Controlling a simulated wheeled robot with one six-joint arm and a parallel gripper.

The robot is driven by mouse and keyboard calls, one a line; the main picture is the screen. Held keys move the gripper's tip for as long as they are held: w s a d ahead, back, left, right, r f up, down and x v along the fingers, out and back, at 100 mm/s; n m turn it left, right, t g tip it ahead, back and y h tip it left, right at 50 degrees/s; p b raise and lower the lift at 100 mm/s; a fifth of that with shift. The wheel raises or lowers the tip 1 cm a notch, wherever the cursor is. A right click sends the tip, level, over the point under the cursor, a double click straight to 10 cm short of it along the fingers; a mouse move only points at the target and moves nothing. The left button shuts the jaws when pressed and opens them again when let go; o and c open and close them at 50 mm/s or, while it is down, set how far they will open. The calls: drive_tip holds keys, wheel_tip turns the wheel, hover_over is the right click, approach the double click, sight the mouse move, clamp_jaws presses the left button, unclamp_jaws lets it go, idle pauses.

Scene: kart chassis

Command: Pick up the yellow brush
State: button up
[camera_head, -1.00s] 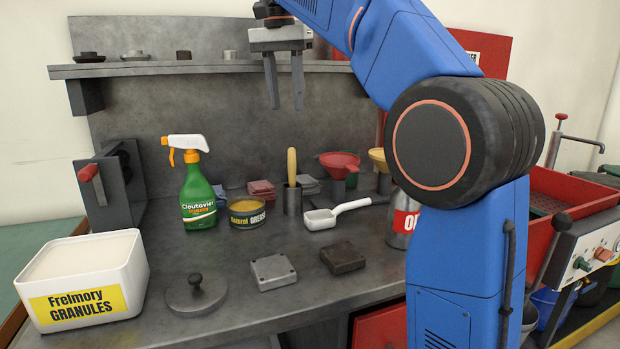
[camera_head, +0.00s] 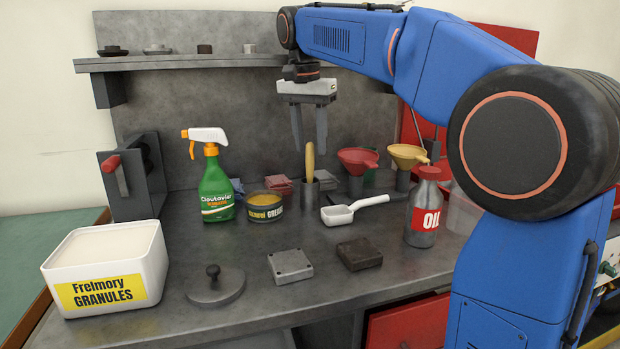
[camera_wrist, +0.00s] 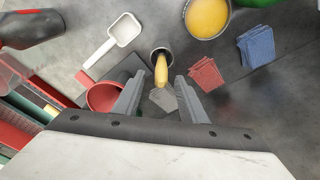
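The yellow brush (camera_head: 310,160) stands upright in a small dark metal cup (camera_head: 310,197) on the grey workbench; only its yellow handle shows above the rim. My gripper (camera_head: 310,146) is open and points down, with its two fingertips above and close around the top of the handle in the head view. In the wrist view, the brush handle (camera_wrist: 161,70) shows ahead of the open fingers, roughly centred between them. Nothing is held. The brush's lower end is hidden in the cup.
A red funnel (camera_head: 358,160) and a yellow funnel (camera_head: 407,155) stand right of the cup. A white scoop (camera_head: 340,213) lies in front. The grease tin (camera_head: 265,207), green spray bottle (camera_head: 215,190) and red cloths (camera_head: 279,186) are to the left. The oil bottle (camera_head: 425,215) stands right.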

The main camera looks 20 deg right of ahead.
hover_over(311, 181)
drive_tip(key=w, duration=0.1)
drive_tip(key=shift+w+d+f, duration=0.1)
drive_tip(key=shift+f, duration=1.2)
drive_tip(key=shift+w+d+f, duration=0.1)
drive_tip(key=shift+f, duration=1.15)
clamp_jaws()
